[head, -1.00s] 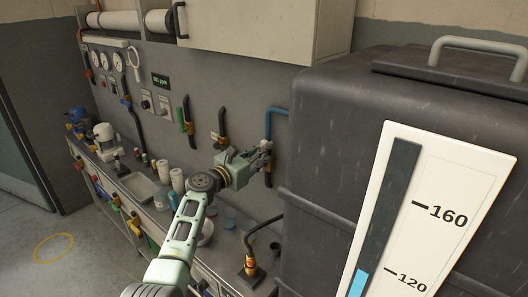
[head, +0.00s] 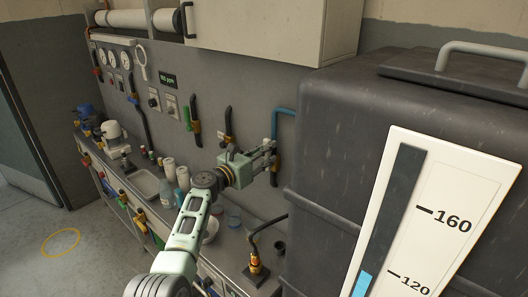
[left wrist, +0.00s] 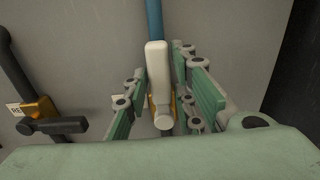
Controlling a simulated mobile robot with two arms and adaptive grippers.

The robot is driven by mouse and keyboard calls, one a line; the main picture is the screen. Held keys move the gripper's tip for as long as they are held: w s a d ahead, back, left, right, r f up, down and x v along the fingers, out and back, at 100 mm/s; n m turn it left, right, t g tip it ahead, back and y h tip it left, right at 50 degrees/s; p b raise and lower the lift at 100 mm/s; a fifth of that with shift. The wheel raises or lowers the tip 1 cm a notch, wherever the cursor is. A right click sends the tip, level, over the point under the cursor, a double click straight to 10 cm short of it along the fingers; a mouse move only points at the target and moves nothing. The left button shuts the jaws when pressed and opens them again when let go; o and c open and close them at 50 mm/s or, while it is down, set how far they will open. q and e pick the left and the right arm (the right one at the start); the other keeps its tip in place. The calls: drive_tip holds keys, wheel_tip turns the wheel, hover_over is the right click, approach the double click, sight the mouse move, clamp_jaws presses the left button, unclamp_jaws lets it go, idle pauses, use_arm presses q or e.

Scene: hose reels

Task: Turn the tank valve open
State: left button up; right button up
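The large dark grey tank (head: 330,140) fills the right of the head view. Its white level gauge (head: 450,185) shows a blue column near the 120 mark. A blue pipe (head: 284,111) runs from the tank to the wall; it also shows in the left wrist view (left wrist: 154,20). The tank valve's pale handle (left wrist: 157,75) lies in line with this pipe, with an orange-yellow body partly hidden behind it. My left gripper (head: 270,152) is at the valve. In the left wrist view its green fingers (left wrist: 160,92) stand apart on either side of the handle. My right gripper is not in view.
Another valve with a black handle (left wrist: 55,126) is left of the gripper in the left wrist view. The bench (head: 225,262) below holds bottles, a tray and a black hose fitting (head: 256,268). A cabinet (head: 260,30) hangs above.

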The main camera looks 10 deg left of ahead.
use_arm(q)
drive_tip(key=shift+o, duration=1.3)
drive_tip(key=shift+r, duration=0.1)
drive_tip(key=shift+a, duration=0.1)
drive_tip(key=v, duration=1.2)
